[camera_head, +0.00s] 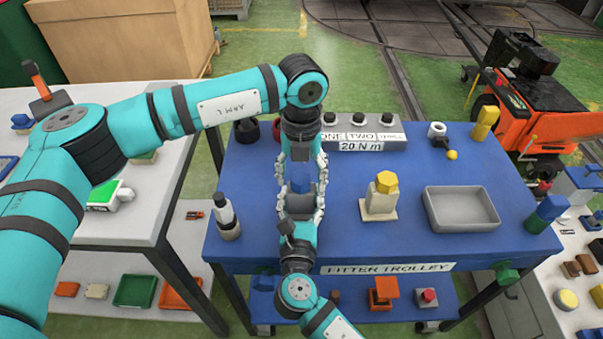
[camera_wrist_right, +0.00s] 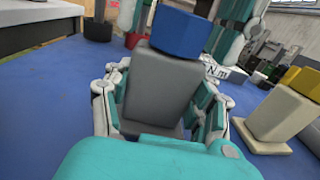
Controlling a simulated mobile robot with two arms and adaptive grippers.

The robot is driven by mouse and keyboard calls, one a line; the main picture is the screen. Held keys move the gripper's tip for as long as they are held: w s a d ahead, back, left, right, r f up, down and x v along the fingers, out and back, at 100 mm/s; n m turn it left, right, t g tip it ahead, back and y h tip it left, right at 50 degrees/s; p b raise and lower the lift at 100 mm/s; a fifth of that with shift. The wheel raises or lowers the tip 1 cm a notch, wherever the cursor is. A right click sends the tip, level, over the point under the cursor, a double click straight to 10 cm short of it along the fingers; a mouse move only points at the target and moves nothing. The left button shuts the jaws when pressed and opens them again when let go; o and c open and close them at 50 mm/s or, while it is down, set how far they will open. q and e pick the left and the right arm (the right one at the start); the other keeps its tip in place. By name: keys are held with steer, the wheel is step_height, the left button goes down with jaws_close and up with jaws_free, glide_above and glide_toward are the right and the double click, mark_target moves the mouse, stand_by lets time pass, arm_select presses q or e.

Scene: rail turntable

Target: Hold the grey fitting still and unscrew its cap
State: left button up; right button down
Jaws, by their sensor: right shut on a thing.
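The grey fitting (camera_wrist_right: 158,92) is a block that stands upright on the blue trolley top, with a blue cap (camera_wrist_right: 180,33) on its top. My right gripper (camera_head: 300,205) comes in from the near side and is shut on the fitting, one finger on each side. My left gripper (camera_head: 302,165) reaches over from the far side. Its fingers are spread, one on each side of the cap, and it looks open. In the head view the two grippers hide most of the fitting and cap.
On the blue trolley (camera_head: 390,240), a cream fitting with a yellow cap (camera_head: 381,195) and a grey tray (camera_head: 461,208) stand to the right. A bottle-like item (camera_head: 226,216) stands at the left. A 20 N m box (camera_head: 362,132) is at the back.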

arm_select(q)
steer(key=shift+o, duration=0.4)
steer(key=shift+r, duration=0.1)
steer(key=shift+r, duration=1.95)
